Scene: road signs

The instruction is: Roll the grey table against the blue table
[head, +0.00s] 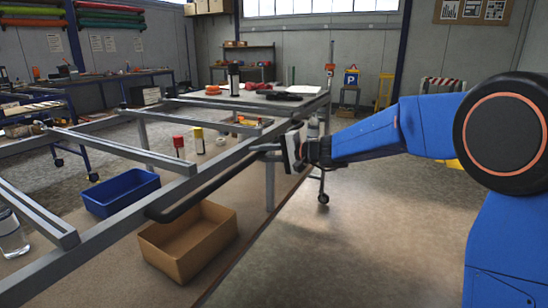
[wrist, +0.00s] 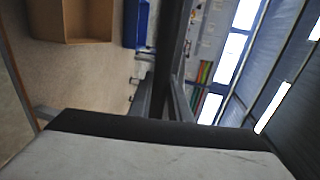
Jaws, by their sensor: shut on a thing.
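The grey table (head: 185,187) shows in the head view as a long open metal frame with crossbars, running from the near left to the back. A black handle bar (head: 205,191) runs along its right side. My gripper (head: 262,150) is shut at the far end of this handle; the exact contact is small and partly hidden by the gripper. A table with blue legs (head: 72,128) on castors stands beyond the frame at the left, with a gap between them. In the wrist view, a pale gripper part (wrist: 150,158) fills the bottom, and a dark rail (wrist: 170,60) runs upward.
An open cardboard box (head: 190,240) and a blue bin (head: 120,192) sit on a brown surface below the frame. Red-capped (head: 178,147) and yellow-capped (head: 199,141) containers stand farther back. The concrete floor (head: 350,240) at the right is clear. A yellow stool (head: 384,90) stands at the back.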

